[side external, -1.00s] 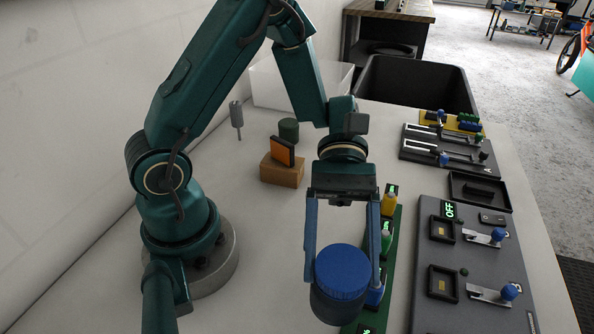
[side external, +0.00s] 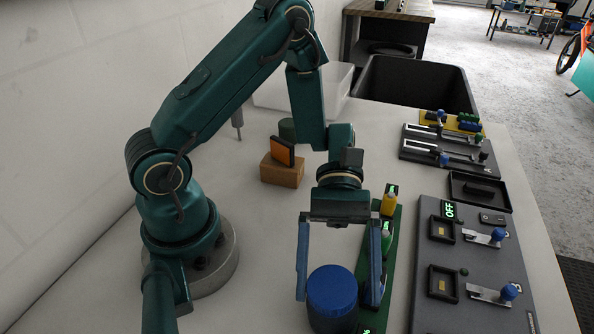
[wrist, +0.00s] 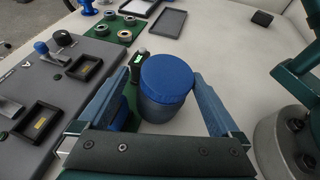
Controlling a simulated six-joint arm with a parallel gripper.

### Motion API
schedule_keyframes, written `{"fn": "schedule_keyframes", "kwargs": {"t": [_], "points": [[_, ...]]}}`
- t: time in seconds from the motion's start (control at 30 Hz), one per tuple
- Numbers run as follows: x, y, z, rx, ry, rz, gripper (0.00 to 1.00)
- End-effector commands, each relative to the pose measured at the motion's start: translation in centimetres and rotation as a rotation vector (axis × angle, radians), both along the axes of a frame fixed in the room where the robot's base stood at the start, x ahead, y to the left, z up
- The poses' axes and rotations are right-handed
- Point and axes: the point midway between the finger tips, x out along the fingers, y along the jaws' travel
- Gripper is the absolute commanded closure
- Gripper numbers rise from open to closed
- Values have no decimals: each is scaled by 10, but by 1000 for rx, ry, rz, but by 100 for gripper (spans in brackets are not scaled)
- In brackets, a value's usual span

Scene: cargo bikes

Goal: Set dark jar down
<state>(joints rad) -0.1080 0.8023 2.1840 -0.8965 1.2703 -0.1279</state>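The dark jar (side external: 332,290), with a dark grey body and a ribbed blue lid, stands upright at the front of the pale table. It is just left of the green strip (side external: 400,225). In the wrist view the jar (wrist: 166,80) sits between my fingers. My gripper (side external: 338,290) points down with its two blue fingers on either side of the jar. The fingers are open, with a gap beside the jar. The jar's base is cut off by the lower edge of the side view.
A grey panel (side external: 470,265) with blue-knobbed levers lies further right. A wooden block (side external: 282,173) holds an orange plate behind. Table left of the jar is clear.

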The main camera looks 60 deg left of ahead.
Motion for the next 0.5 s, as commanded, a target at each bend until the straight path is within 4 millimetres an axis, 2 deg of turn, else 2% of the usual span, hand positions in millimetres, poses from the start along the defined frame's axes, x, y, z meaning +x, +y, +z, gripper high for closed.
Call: {"fn": "schedule_keyframes", "kwargs": {"t": [0.37,0.5], "points": [[0,0,7,1,-3,0,0],[14,21,16,-1,-7,7,0]]}}
